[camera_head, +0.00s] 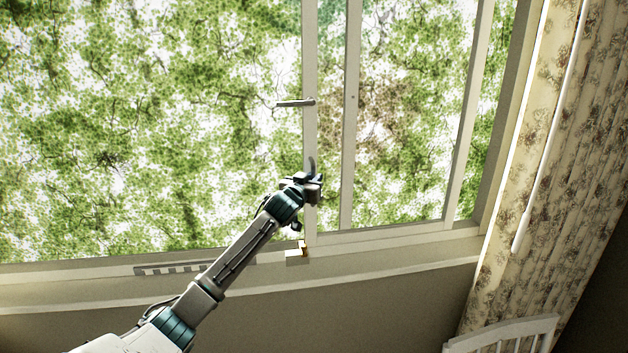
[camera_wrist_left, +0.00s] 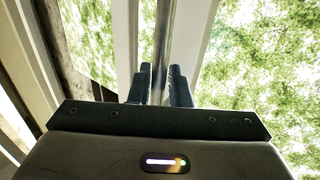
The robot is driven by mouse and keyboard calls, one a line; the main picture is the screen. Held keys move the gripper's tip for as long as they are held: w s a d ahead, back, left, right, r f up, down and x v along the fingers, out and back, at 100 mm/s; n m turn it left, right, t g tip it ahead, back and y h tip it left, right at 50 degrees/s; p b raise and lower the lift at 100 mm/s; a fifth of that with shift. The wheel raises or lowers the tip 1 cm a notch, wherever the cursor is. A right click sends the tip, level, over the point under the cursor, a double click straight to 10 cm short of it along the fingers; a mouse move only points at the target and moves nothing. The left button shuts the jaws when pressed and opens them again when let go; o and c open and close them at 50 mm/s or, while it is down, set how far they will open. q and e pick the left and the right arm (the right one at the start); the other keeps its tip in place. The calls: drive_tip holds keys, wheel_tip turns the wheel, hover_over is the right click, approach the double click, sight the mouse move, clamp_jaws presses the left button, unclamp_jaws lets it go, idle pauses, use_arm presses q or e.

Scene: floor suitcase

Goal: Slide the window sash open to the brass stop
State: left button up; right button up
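The window sash has a pale upright stile (camera_head: 310,60) with a short grey bar handle (camera_head: 296,103) on it. The brass stop (camera_head: 298,250) sits on the sill by the foot of this stile; I cannot tell whether they touch. My left gripper (camera_head: 314,178) is at the stile, below the handle and above the stop. In the left wrist view, its two dark fingers (camera_wrist_left: 160,88) are apart, with a narrow grey upright strip (camera_wrist_left: 165,45) showing between and beyond them. Contact with the strip is unclear. My right gripper is not in view.
A second pale upright (camera_head: 350,120) stands right of the stile. A slotted strip (camera_head: 175,267) lies on the sill at left. A patterned curtain (camera_head: 560,170) hangs at right, with a white chair back (camera_head: 505,335) below it.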

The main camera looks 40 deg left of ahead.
use_arm(q)
drive_tip(key=shift+s, duration=0.2)
drive_tip(key=b+v, duration=0.5)
drive_tip(key=v, duration=0.5)
drive_tip(key=shift+s+b, duration=0.2)
drive_tip(key=shift+b, duration=0.1)
idle(0.3)
